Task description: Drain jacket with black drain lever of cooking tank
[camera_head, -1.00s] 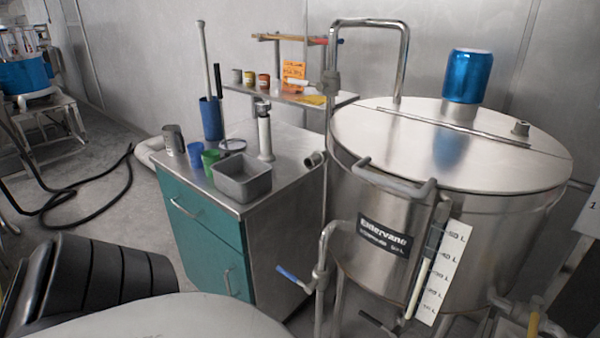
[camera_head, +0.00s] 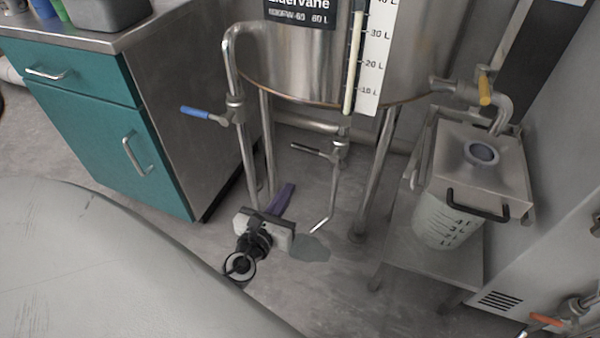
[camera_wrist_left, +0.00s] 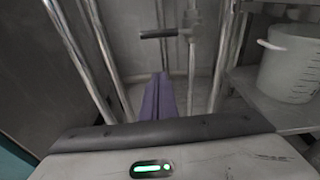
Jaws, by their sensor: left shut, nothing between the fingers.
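The steel cooking tank (camera_head: 290,55) stands on legs at the top of the head view; its lid is out of frame. Below it, a valve with a black drain lever (camera_head: 308,150) sits on a thin pipe. The lever points left and lies roughly level. It also shows in the left wrist view (camera_wrist_left: 158,34). My left gripper (camera_head: 283,197) is below and a little left of the lever, apart from it. Its purple fingers are shut and empty; they also show in the left wrist view (camera_wrist_left: 158,97), under the lever. My right gripper is out of view.
A blue-handled valve (camera_head: 195,112) is on the pipe at the left, beside a teal cabinet (camera_head: 100,120). Tank legs stand close around the drain pipe.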

